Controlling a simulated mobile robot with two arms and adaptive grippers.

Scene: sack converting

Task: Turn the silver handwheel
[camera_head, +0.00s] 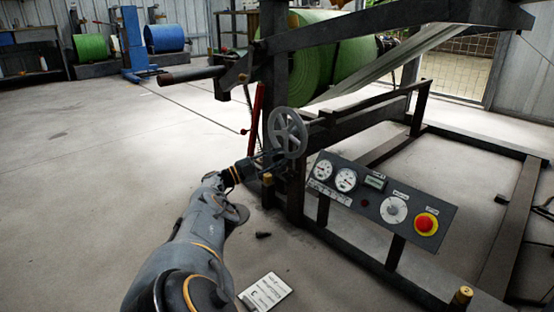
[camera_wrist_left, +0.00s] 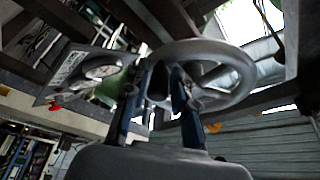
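The silver handwheel (camera_head: 289,131) is a grey spoked wheel on the near upright of the dark machine frame. My left gripper (camera_head: 268,162) is at the wheel's lower left side, close to its rim. In the left wrist view the handwheel (camera_wrist_left: 239,68) fills the upper middle. The two fingers of my left gripper (camera_wrist_left: 162,82) stand apart, pointing at the wheel, with part of the wheel showing between and beyond them. Whether they touch it I cannot tell. My right gripper is not in view.
A control panel (camera_head: 382,199) with gauges and a red button (camera_head: 426,223) sits right of the wheel. A red lever (camera_head: 257,110) stands just left of it. A green roll (camera_head: 311,66) hangs in the frame behind. The floor (camera_head: 110,170) at left is clear.

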